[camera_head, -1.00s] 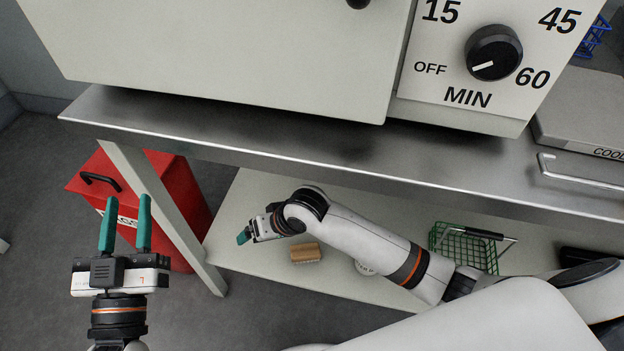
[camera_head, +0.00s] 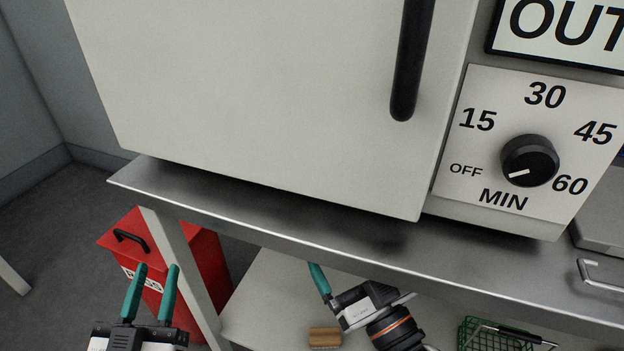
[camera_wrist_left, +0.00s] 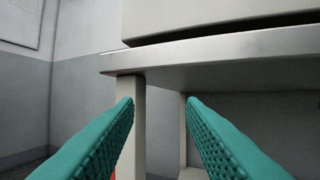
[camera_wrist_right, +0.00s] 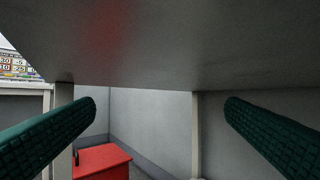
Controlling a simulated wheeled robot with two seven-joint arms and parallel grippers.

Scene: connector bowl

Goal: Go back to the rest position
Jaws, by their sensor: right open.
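My left gripper (camera_head: 152,292) is at the lower left of the head view, its teal fingers apart and empty, in front of a red bin. In the left wrist view its open fingers (camera_wrist_left: 160,115) point toward the steel table's edge and leg. My right gripper (camera_head: 318,280) is at the lower middle of the head view, close to the table's front edge; only one teal finger shows clearly there. The right wrist view shows its fingers (camera_wrist_right: 160,108) wide apart with nothing between them, below the underside of the tabletop.
The steel tabletop (camera_head: 300,232) carries a large pale oven (camera_head: 260,100) with a dial (camera_head: 529,161). On the lower shelf (camera_head: 262,310) are a wooden brush-like block (camera_head: 324,337) and a green wire basket (camera_head: 490,341). The red bin (camera_head: 205,275) stands by the table leg (camera_head: 180,270).

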